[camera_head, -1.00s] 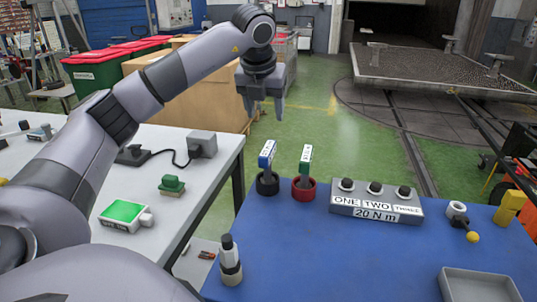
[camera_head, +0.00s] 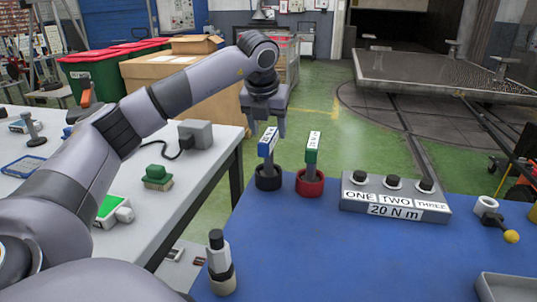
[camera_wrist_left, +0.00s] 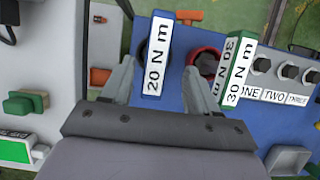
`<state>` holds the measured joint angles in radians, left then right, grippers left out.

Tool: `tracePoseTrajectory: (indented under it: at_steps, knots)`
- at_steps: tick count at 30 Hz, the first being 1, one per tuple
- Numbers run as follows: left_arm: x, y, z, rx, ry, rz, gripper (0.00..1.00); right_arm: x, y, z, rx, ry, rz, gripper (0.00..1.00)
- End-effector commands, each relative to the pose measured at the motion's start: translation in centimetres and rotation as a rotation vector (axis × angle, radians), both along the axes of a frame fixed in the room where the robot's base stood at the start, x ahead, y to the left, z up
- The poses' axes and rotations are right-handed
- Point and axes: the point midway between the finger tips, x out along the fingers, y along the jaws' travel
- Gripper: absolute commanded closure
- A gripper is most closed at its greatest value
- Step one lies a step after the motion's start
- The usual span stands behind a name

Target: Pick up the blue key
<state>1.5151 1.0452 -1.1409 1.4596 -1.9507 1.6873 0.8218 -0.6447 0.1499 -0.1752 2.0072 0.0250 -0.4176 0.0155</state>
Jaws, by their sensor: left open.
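The blue key (camera_head: 266,144) stands upright in a black ring holder (camera_head: 268,183) on the blue table; its white label reads 20 N m in the left wrist view (camera_wrist_left: 157,58). My left gripper (camera_head: 267,130) is open right above the blue key, pointing down. In the left wrist view its two fingers (camera_wrist_left: 158,70) lie on either side of the blue key's top, with gaps visible. The green key (camera_head: 312,150), labelled 30 N m, stands in a red ring holder (camera_head: 310,188) just to the right. My right gripper is not in view.
A grey box (camera_head: 395,194) with several black knobs stands right of the keys. A black-and-white cylinder (camera_head: 221,262) stands at the blue table's (camera_head: 320,250) near left. A white table (camera_head: 195,185) with a green-topped device (camera_head: 158,177) lies to the left, across a gap.

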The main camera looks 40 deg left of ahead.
Motion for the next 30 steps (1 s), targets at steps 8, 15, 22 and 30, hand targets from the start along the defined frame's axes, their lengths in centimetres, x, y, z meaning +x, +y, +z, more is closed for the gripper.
tracePoseTrajectory:
  at_steps: [8,15,22,30]
  knots:
    - [1.3,1.3,-3.5,0.0,0.002,0.002,0.4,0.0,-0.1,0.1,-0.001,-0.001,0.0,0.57]
    - [1.5,1.4,-4.1,0.0,0.001,0.0,0.4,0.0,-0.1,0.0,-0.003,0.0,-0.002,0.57]
    - [1.5,1.4,-4.0,0.001,0.0,0.0,0.93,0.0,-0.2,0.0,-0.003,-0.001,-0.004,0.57]
    - [1.6,1.4,-3.9,0.0,-0.002,0.001,1.0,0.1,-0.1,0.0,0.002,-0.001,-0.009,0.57]
